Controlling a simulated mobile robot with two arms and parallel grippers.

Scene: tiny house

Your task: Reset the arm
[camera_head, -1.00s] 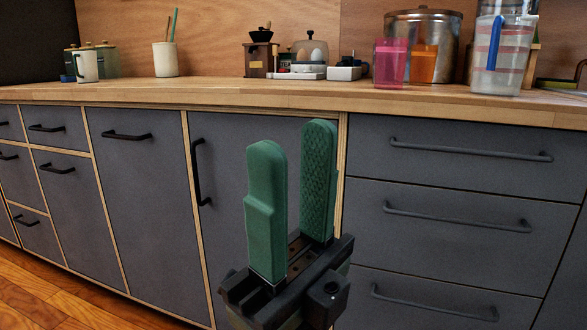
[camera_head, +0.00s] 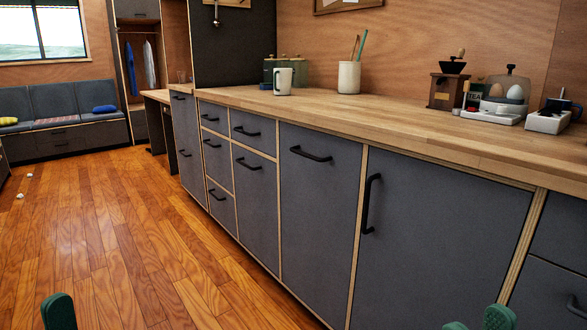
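My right gripper (camera_head: 477,324) shows only as two green fingertips at the bottom right edge of the head view. A gap separates them, and nothing shows between them. My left gripper (camera_head: 58,312) shows as one green fingertip at the bottom left edge. Its other finger is hidden or out of frame, so its opening cannot be told. Both arms are otherwise below the picture. Both visible grippers appear in front of the cabinets and floor.
A wooden counter (camera_head: 395,123) over grey cabinets runs along the right. On it stand a white mug (camera_head: 283,81), a utensil cup (camera_head: 349,77), a coffee grinder (camera_head: 447,90) and an egg holder (camera_head: 497,108). Open wooden floor (camera_head: 110,230) lies left, with a grey sofa (camera_head: 60,140) beyond.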

